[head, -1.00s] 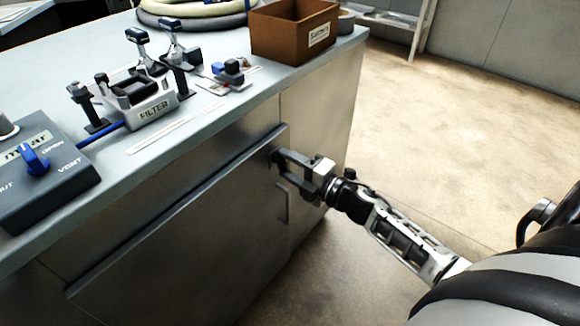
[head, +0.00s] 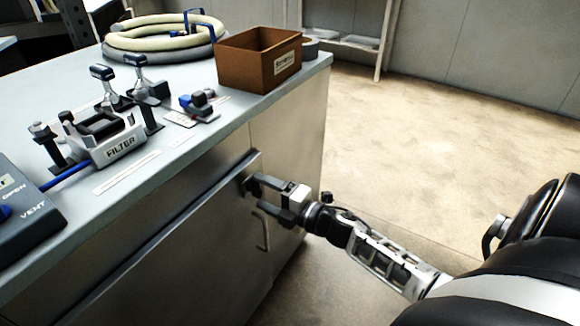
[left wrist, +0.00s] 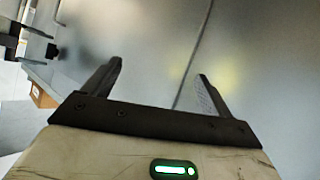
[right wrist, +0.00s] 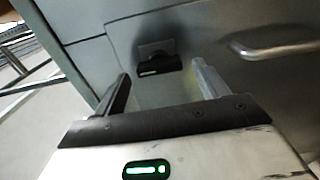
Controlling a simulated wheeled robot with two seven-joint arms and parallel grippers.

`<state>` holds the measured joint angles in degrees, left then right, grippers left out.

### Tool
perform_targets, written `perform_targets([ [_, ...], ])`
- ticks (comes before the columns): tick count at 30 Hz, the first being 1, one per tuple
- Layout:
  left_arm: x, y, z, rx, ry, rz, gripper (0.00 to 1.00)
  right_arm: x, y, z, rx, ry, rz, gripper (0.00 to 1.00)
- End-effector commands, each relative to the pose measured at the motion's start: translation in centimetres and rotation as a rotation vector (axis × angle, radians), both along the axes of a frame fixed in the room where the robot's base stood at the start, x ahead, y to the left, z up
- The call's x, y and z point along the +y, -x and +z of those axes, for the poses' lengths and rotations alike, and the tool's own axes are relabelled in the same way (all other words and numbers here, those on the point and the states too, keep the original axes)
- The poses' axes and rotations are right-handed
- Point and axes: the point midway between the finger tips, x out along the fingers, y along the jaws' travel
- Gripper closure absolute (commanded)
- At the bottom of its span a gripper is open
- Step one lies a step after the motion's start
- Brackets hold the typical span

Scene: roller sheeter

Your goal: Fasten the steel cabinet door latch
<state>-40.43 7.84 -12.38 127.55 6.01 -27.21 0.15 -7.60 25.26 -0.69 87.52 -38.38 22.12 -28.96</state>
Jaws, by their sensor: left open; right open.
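The grey steel cabinet door (head: 185,265) shows in the head view below the counter, its top edge slanting up to the right. Contact cannot be told. My left gripper (left wrist: 160,72) is open and empty, facing a grey metal surface; the head view does not show it.
On the counter (head: 195,150) stand a brown box (head: 240,70), coiled hoses (head: 150,48), a filter unit (head: 118,147), small clamps and a vent valve box (head: 30,225). The floor (head: 440,120) right of the cabinet is clear.

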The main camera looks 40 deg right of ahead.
Motion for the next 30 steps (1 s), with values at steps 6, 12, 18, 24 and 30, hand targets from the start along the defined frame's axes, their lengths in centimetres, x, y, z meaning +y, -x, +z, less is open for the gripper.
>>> perform_targets([
  [6,0.0,0.0,0.0,0.001,0.000,0.000,0.15,-1.4,4.1,-0.2,0.006,0.000,-0.001,0.27],
  [12,0.0,0.0,-0.1,0.001,-0.001,-0.001,0.15,-3.0,8.8,-0.2,0.006,0.001,-0.001,0.27],
  [18,0.0,0.0,-0.2,0.001,-0.002,0.000,0.15,-4.3,12.4,-0.1,0.004,0.003,-0.001,0.27],
  [24,0.0,0.0,-0.2,0.000,-0.002,0.000,0.15,-4.9,14.2,-0.1,0.002,0.001,0.000,0.27],
  [30,0.0,0.0,-0.1,-0.002,-0.002,0.000,0.15,-5.0,14.5,0.0,0.001,0.001,0.000,0.27],
])
